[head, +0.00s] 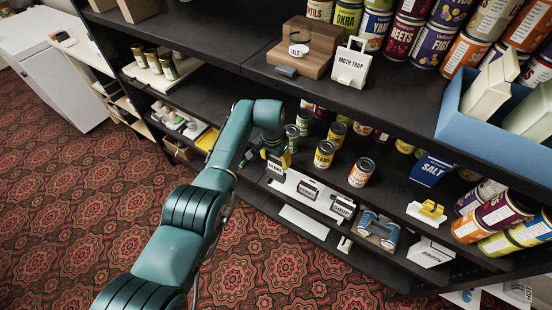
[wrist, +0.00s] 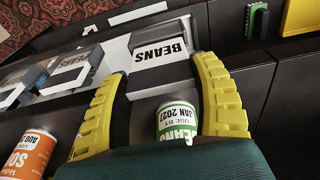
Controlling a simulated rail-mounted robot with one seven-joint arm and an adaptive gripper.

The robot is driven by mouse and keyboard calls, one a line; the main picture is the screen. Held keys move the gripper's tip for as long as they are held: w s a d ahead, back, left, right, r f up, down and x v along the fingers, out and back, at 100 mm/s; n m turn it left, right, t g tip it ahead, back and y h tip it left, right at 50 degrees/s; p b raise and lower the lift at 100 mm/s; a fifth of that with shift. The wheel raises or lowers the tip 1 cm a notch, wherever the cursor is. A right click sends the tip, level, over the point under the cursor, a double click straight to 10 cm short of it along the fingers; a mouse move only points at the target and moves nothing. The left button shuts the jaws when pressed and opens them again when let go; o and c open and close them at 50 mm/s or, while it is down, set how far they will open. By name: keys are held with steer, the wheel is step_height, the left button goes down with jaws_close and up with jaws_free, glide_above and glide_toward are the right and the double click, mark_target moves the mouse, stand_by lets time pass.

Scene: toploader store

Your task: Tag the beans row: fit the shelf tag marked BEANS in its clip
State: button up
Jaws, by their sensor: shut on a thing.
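The BEANS shelf tag (wrist: 160,52), white with black letters, shows upside down between the yellow fingers of my gripper (wrist: 160,75) in the wrist view. My gripper is shut on it. In the head view my gripper (head: 279,158) is at the front edge of the shelf, with the tag (head: 275,169) at its tip. Dark and pale parts show around the tag; I cannot tell whether it sits in its clip. A green-labelled beans can (wrist: 178,120) stands close behind the gripper in the wrist view.
An upper shelf with a wooden stand (head: 304,50) overhangs. A blue SALT box (head: 431,170) is further right.

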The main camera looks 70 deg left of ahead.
mark_target(276, 171)
steer(key=shift+f+b, duration=1.85)
steer(key=shift+f, duration=0.3)
steer(key=o, duration=1.2)
step_height(276, 171, up, 12)
steer(key=s+d, duration=0.1)
